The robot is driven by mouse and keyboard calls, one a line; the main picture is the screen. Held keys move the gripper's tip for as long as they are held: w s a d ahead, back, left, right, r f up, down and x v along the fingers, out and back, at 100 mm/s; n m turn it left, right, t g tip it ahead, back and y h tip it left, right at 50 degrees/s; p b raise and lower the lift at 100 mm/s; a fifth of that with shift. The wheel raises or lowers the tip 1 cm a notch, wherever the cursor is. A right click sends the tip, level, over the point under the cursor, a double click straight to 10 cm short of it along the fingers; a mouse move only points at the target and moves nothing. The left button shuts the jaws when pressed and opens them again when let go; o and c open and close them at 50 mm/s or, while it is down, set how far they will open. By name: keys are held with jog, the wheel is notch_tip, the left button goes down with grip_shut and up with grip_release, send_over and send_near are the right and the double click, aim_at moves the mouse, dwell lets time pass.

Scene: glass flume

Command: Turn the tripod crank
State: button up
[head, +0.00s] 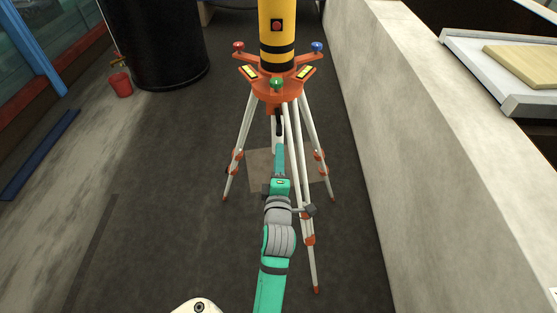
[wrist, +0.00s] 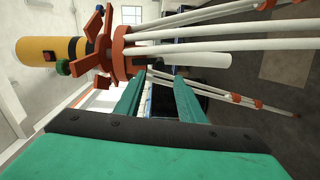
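The tripod stands upright on the floor, with an orange head (head: 277,90) and white legs (head: 243,130) with orange clamps. Its head also shows sideways in the wrist view (wrist: 122,52). A dark upright piece (head: 279,124) hangs under the head, possibly the crank; its shape is too small to tell. My teal gripper (head: 279,148) is just below this piece, among the legs. In the wrist view my gripper (wrist: 160,82) has its two fingers apart, near the head's underside and a white tube (wrist: 205,59). I see nothing clearly held. The crank is not clearly visible between the fingers.
A yellow cylinder (head: 277,22) with black bands sits on the tripod. A concrete wall (head: 375,130) runs close on the right. The floor left of the tripod is clear.

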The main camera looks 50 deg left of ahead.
aim_at(278, 123)
jog(key=shift+s+d, duration=0.25)
jog(key=shift+s, duration=0.05)
jog(key=shift+f, duration=0.1)
jog(key=c, duration=0.7)
jog(key=shift+s+a+f, duration=0.15)
jog(key=shift+a+f, duration=0.1)
grip_shut()
jog(key=shift+s+a+f+n+t+h, duration=1.05)
jog(key=shift+s+a+t, duration=0.65)
jog(key=shift+s+a, duration=1.3)
jog(key=w+a+r, duration=0.1)
jog(key=w+a, duration=0.2)
jog(key=w, duration=0.7)
jog(key=shift+w+r, duration=0.15)
jog(key=shift+r, duration=0.25)
